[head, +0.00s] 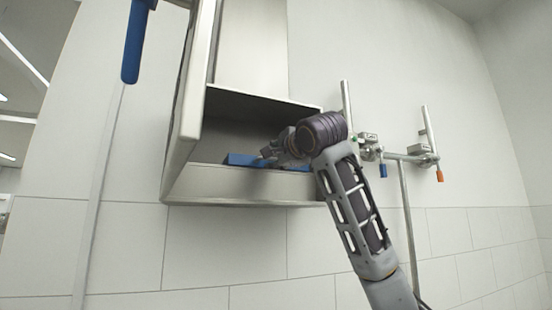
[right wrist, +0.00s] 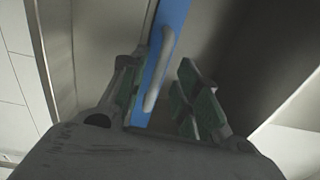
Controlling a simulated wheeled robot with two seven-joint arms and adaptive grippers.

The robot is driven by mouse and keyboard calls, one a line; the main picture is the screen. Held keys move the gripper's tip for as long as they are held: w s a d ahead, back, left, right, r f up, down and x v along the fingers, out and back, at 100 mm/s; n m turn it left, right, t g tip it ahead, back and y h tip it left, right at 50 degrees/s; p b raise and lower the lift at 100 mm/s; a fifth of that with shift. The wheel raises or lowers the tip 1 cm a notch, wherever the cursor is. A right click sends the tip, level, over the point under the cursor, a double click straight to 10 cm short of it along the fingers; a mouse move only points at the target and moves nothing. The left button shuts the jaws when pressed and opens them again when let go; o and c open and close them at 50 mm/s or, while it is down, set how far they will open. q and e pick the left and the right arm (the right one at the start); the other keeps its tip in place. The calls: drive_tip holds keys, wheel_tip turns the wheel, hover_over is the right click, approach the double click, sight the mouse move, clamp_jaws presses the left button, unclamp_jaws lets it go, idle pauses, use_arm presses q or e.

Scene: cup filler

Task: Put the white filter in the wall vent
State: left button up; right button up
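The metal wall vent (head: 245,187), a hood-like box open at the front, is on the tiled wall in the head view. A flat blue piece (head: 238,159) lies inside its lower part. In the right wrist view the blue piece (right wrist: 170,30) has a pale grey handle-like bar (right wrist: 158,75). I cannot tell whether it belongs to the white filter; no clearly white filter shows. My right gripper (head: 268,153) reaches into the vent opening at the blue piece. In the right wrist view my right gripper (right wrist: 163,95) is open, with the bar between its fingers. My left gripper is out of view.
A blue handle on a pale rod (head: 132,45) stands at the left, close to the camera. Pipe fittings with a blue and an orange tip (head: 400,157) are on the wall to the right. The vent's side wall (head: 190,90) bounds the opening on the left.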

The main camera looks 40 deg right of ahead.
drive_tip(key=shift+s, duration=0.1)
drive_tip(key=b+v, duration=0.3)
drive_tip(key=v, duration=0.8)
drive_tip(key=shift+s+a+b, duration=0.15)
drive_tip(key=shift+s+b, duration=0.2)
idle(0.4)
